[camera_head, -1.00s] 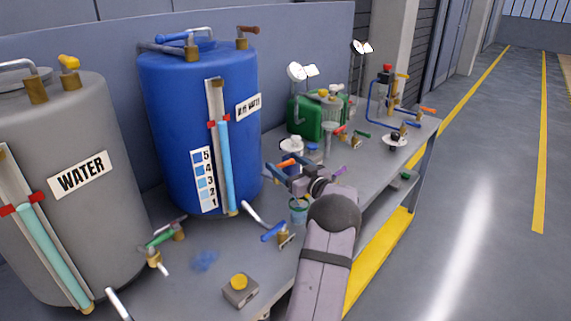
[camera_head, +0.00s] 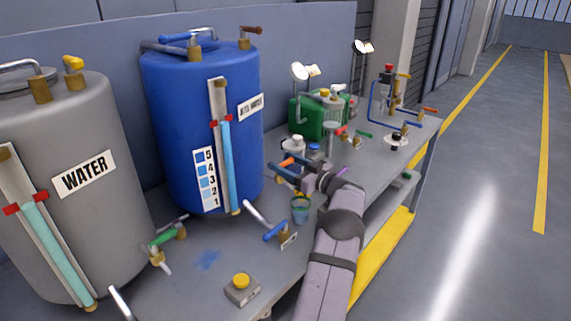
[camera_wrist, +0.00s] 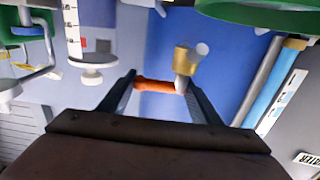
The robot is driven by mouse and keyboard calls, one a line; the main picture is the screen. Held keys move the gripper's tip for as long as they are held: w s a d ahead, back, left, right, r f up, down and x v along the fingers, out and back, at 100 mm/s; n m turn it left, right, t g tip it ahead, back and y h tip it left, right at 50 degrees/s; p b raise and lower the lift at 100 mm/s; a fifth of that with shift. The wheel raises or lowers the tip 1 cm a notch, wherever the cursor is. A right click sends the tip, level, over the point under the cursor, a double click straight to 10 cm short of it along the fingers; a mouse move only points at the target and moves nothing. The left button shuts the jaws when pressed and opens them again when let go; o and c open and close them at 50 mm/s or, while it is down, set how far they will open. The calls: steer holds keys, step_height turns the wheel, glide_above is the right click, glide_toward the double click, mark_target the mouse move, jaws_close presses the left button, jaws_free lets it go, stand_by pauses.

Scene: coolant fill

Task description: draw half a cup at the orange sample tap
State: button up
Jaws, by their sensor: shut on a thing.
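The orange tap handle (camera_head: 288,162) shows beside my gripper (camera_head: 287,176) in the head view, in front of the blue drum's right side. In the wrist view the orange handle (camera_wrist: 157,86) lies across between the two fingers of my gripper (camera_wrist: 162,92), with a brass tap body (camera_wrist: 186,60) at its right end. My gripper is shut on this handle. A clear cup (camera_head: 301,212) with a green rim and bluish contents stands upright on the bench below and in front of the gripper. Its exact level is too small to read.
A blue drum (camera_head: 180,110) with a sight tube and a grey water tank (camera_head: 95,220) stand on the left. A green canister (camera_head: 309,118) and more taps stand behind.

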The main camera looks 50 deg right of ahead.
steer(key=shift+d+r, duration=0.25)
steer(key=shift+d, duration=0.05)
steer(key=o, duration=0.8)
steer(key=shift+o, duration=0.5)
steer(key=shift+d+f, duration=0.1)
steer(key=shift+a+f, duration=0.1)
steer(key=shift+a, duration=0.1)
steer(key=s+b, duration=0.1)
steer(key=s, duration=0.6)
steer(key=shift+s+d+b, duration=0.15)
steer(key=shift+s+b, duration=0.1)
steer(key=shift+b, duration=0.1)
